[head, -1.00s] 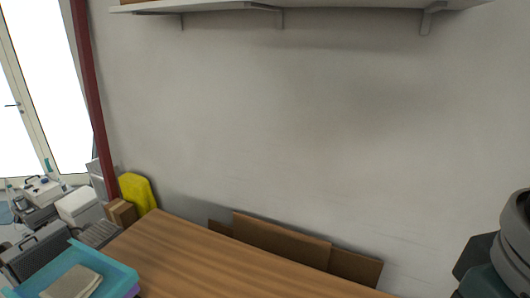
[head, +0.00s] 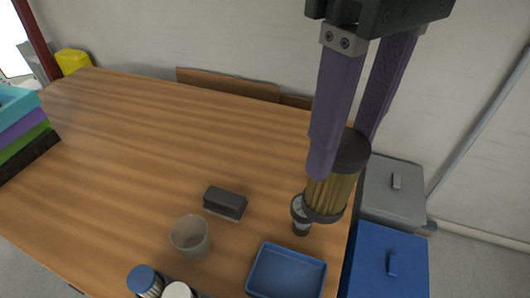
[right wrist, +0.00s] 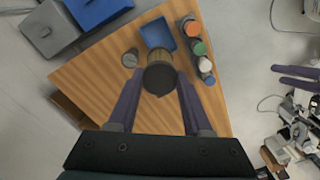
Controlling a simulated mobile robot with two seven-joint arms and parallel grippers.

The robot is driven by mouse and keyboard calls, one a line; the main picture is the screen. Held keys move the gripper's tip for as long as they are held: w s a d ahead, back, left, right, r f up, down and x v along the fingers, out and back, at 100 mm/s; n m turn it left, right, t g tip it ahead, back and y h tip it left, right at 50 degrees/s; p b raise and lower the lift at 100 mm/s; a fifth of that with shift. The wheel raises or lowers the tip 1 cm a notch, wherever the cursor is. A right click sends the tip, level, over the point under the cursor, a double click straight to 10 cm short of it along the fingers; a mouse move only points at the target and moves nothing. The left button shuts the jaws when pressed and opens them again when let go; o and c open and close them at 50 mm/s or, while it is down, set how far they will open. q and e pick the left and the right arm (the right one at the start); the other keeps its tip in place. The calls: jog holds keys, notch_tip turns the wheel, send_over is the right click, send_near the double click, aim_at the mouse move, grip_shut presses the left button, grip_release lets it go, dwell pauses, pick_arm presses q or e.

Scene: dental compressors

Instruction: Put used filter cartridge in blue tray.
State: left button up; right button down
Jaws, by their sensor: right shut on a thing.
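The used filter cartridge (head: 332,190), a pleated tan cylinder with dark end caps, is held between the purple fingers of my right gripper (head: 343,155). It hangs tilted near the right edge of the wooden table; its height above the table is hard to judge. The right wrist view shows its dark cap (right wrist: 159,79) between the fingertips. The blue tray (head: 287,272) lies on the table, below the cartridge in the head view, and looks empty. It also shows in the right wrist view (right wrist: 157,33). My left gripper (right wrist: 277,75) shows only at that view's right edge, fingers apart and empty.
A small gauge (head: 300,214) stands close under the cartridge. A dark block (head: 225,203), a cup (head: 190,237) and several lidded jars (right wrist: 201,48) are near the tray. Grey (head: 392,190) and blue (head: 388,265) bins stand beyond the table's right edge. The table's middle is clear.

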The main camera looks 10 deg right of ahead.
aim_at(306, 191)
jog(key=shift+n, duration=0.9)
jog(key=f+b, duration=0.2)
jog(key=w+a+f+b, duration=0.1)
jog(key=f+b, duration=0.5)
jog(key=shift+w+a, duration=0.2)
jog(key=shift+a, duration=0.1)
jog(key=shift+f+b, duration=0.35)
jog(key=shift+b, duration=0.15)
pick_arm(q)
notch_tip(306, 191, down, 16)
jog(key=b, duration=0.3)
jog(key=shift+r, duration=0.25)
pick_arm(e)
notch_tip(306, 191, down, 19)
pick_arm(q)
jog(key=shift+b, duration=0.3)
pick_arm(e)
jog(key=shift+c, duration=1.6)
grip_release()
jog(key=shift+f, duration=0.1)
